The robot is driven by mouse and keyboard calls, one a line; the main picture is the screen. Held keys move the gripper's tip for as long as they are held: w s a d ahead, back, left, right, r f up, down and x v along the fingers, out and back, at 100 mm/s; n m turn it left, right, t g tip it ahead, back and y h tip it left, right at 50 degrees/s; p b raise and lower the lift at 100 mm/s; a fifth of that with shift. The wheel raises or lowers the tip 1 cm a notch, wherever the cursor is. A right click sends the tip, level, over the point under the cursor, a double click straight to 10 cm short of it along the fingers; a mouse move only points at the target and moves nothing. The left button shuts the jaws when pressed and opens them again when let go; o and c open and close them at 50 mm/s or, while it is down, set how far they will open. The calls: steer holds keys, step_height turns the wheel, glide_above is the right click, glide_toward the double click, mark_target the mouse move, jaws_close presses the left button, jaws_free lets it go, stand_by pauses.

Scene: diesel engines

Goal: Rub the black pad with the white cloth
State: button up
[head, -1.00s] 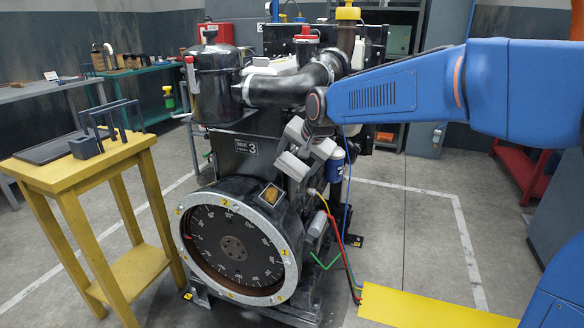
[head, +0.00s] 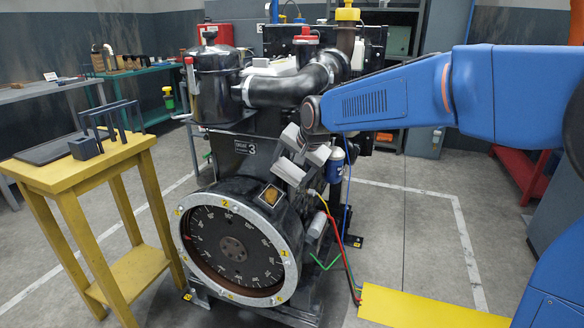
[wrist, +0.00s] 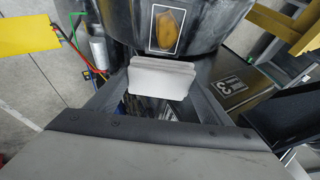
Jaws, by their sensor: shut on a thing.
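The black pad (head: 270,194) is a small dark square with a pale border and an orange-brown smear, on top of the round flywheel housing. It also shows at the top of the wrist view (wrist: 170,30). My gripper (head: 289,168) is just above and to the right of the pad in the head view, pointing down. It is shut on the white cloth (wrist: 163,78), a folded whitish bundle between the fingers. In the wrist view the cloth lies just short of the pad, with a gap between them in the picture. In the head view I cannot clearly tell cloth from fingers.
The black engine (head: 225,150) stands close around my gripper, with a thick pipe (head: 290,88) above and a blue-and-white filter (head: 334,165) to the right. Coloured hoses hang at the lower right. A yellow table (head: 60,175) stands left, and a yellow plate (head: 420,308) lies lower right.

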mark_target(284, 179)
steer(key=shift+w+a+f, duration=0.1)
steer(key=shift+a+f, duration=0.3)
steer(key=shift+f, duration=0.3)
steer(key=shift+w+a+f, duration=0.15)
steer(key=shift+a+f, duration=0.2)
steer(key=shift+f, duration=0.3)
steer(key=shift+w+a+f, duration=0.1)
steer(key=shift+a+f, duration=0.3)
steer(key=shift+f, duration=0.3)
steer(key=shift+w+a+f, duration=0.15)
steer(key=shift+a+f, duration=0.3)
steer(key=shift+f, duration=0.4)
steer(key=shift+s+a+r, duration=0.1)
steer(key=shift+s+a, duration=0.2)
steer(key=shift+s, duration=0.6)
steer(key=shift+s+a+r, duration=0.1)
steer(key=shift+s+a, duration=0.2)
steer(key=shift+s, duration=0.6)
steer(key=shift+s+a+f, duration=0.1)
steer(key=shift+s+a, duration=0.15)
steer(key=shift+s, duration=0.35)
steer(key=shift+s+a+f, duration=0.1)
steer(key=shift+s+a, duration=0.1)
steer(key=shift+s, duration=0.4)
steer(key=shift+s+a, duration=0.25)
steer(key=shift+s, duration=0.35)
